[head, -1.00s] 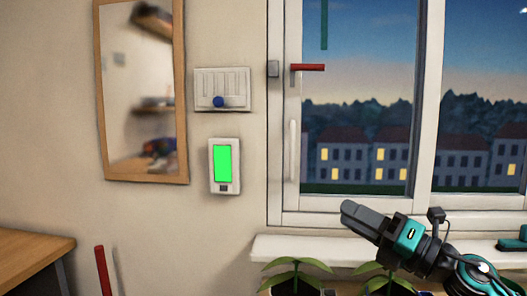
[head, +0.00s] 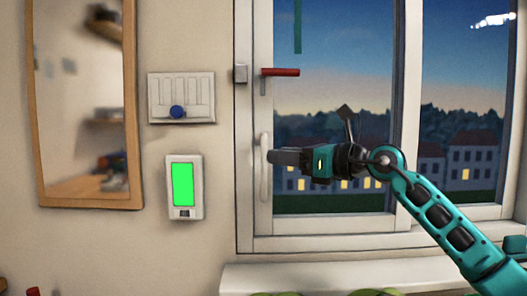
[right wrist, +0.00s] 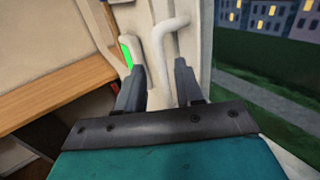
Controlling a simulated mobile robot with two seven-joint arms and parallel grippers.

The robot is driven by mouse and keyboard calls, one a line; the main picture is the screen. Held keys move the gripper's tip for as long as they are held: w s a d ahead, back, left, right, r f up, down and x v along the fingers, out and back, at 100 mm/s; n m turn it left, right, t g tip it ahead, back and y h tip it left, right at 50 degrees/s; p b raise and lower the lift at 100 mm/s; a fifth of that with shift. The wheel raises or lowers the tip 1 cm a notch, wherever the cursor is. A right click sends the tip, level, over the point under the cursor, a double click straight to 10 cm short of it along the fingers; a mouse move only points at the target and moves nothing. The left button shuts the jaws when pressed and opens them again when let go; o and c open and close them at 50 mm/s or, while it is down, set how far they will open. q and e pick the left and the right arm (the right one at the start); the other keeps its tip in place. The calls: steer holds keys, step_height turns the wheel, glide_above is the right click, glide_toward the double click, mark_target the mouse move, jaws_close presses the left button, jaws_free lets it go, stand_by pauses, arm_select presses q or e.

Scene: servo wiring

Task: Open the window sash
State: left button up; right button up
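The window sash (head: 330,215) has a white frame around dark glass and looks closed. A white vertical pull handle (head: 264,185) is on its left stile, with a red lever (head: 280,72) above it, pointing right. My right gripper (head: 271,157) is at the pull handle, coming from the right. In the right wrist view its two fingers (right wrist: 159,68) are apart, and the white handle (right wrist: 158,45) shows between them. Whether the fingers touch it I cannot tell. My left gripper is not in view.
A mirror (head: 38,150), a switch panel with a blue knob (head: 177,112) and a device with a green screen (head: 183,185) are on the wall at left. A sill (head: 320,277) runs below the window, with plant leaves (head: 275,293) at the bottom edge. A wooden surface (right wrist: 60,90) shows in the wrist view.

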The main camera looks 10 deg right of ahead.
steer(key=x, duration=0.5)
steer(key=shift+w+a, duration=0.15)
jaws_close()
stand_by(0.4)
